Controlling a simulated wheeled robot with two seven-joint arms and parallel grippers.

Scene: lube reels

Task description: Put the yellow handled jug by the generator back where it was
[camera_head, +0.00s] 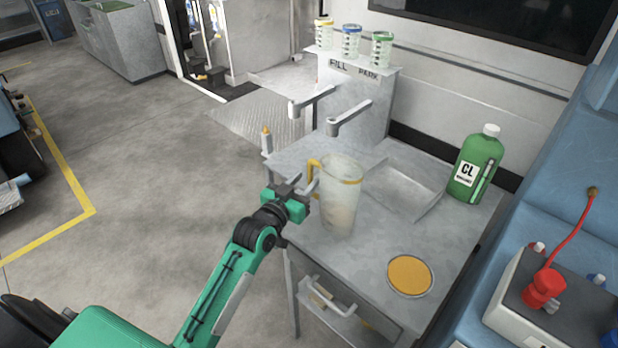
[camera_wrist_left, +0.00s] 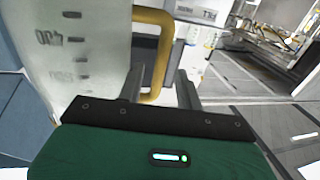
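The jug (camera_head: 340,200) is translucent with a yellow rim and yellow handle. It stands upright on the grey bench (camera_head: 340,255), near its left edge. My left gripper (camera_head: 308,190) is at the handle side of the jug. In the left wrist view, the handle (camera_wrist_left: 160,55) lies between the two fingers of the left gripper (camera_wrist_left: 160,90), which are apart, with a gap on the right side. The jug wall (camera_wrist_left: 80,50) with grey markings fills the left of that view. My right gripper is not in view. No generator can be clearly identified.
A round yellow pad (camera_head: 410,275) lies clear on the bench's front right. A green bottle (camera_head: 474,165) stands at the back right, beside a shallow metal tray (camera_head: 408,190). Two spout arms (camera_head: 350,118) under FILL and PARK labels reach out behind the jug. Lidded cups (camera_head: 351,42) stand above.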

